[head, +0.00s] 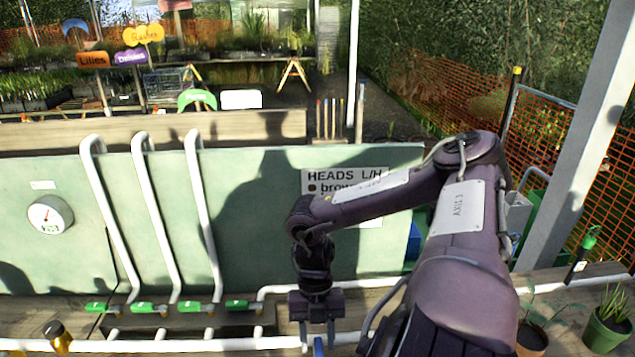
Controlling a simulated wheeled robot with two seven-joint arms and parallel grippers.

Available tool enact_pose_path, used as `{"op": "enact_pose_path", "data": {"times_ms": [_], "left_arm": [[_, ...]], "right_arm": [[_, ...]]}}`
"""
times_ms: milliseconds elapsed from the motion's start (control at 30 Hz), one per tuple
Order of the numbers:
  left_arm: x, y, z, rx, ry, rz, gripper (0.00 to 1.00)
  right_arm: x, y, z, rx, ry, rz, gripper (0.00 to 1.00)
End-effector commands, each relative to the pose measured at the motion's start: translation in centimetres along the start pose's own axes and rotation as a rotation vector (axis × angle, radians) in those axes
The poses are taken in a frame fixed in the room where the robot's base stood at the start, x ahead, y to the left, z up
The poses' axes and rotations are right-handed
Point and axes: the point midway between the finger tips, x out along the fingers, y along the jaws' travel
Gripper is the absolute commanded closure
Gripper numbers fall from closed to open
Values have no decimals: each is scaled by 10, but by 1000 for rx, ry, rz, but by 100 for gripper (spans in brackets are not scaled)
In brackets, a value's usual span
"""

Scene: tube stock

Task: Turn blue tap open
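A blue tap (318,346) shows only as a small blue piece at the bottom edge of the head view, directly below my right gripper. Its body and the angle of its handle are mostly hidden or cut off. My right gripper (317,338) points down over it, with its two fingers apart on either side of the blue piece. I cannot tell whether the fingers touch it. My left gripper is not in view.
Several green-handled taps (187,306) sit on white pipes left of my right gripper. A pale green panel (260,220) with a gauge (50,215) and sign (340,180) stands behind. Potted plants (607,330) are at the lower right. A yellow-and-black object (57,337) is lower left.

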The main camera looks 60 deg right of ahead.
Motion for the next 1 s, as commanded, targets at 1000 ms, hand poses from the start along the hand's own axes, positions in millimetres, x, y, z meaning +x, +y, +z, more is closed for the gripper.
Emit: {"op": "enact_pose_path", "data": {"times_ms": [1000], "left_arm": [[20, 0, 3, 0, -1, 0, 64]], "right_arm": [[-78, 0, 0, 0, 1, -1, 62]]}}
